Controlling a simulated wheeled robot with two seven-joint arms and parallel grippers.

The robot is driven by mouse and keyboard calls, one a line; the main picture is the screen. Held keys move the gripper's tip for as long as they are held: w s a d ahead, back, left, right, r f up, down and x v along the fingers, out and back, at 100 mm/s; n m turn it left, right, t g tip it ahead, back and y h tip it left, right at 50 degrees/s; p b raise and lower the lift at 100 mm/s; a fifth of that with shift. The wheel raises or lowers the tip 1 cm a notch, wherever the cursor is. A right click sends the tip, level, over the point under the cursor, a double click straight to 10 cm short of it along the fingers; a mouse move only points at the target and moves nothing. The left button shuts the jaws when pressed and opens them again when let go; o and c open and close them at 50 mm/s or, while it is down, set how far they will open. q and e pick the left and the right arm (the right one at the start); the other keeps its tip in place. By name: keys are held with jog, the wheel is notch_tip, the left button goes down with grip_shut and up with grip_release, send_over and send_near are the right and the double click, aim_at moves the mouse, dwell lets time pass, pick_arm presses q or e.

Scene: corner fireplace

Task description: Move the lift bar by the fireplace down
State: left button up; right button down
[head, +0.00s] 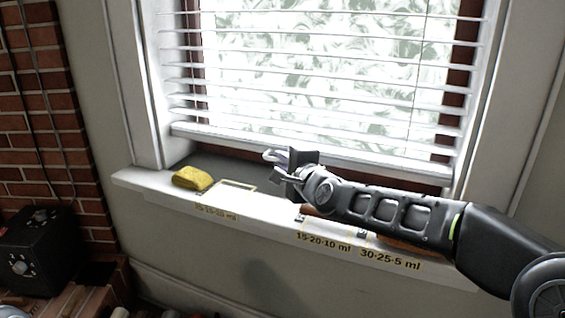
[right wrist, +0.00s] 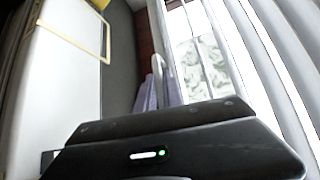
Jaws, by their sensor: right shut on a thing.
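The lift bar (head: 271,154) is a small pale loop at the bottom rail of the white window blind (head: 300,146), in the middle of the head view. My right gripper (head: 290,166) reaches in from the right and is shut on it. In the right wrist view the pale loop of the lift bar (right wrist: 157,62) rises between my two greyish fingers (right wrist: 160,92), with the lower part hidden by them. The blind's bottom rail is low, a little above the sill. My left gripper is not in view.
Brown objects on the sill are partly hidden behind my right arm. A black box (head: 40,245) stands by the brick wall at left.

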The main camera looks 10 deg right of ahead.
jog(key=c, duration=1.5)
grip_release()
jog(key=b+v, duration=0.1)
jog(key=v, duration=0.6)
jog(key=shift+s, duration=0.4)
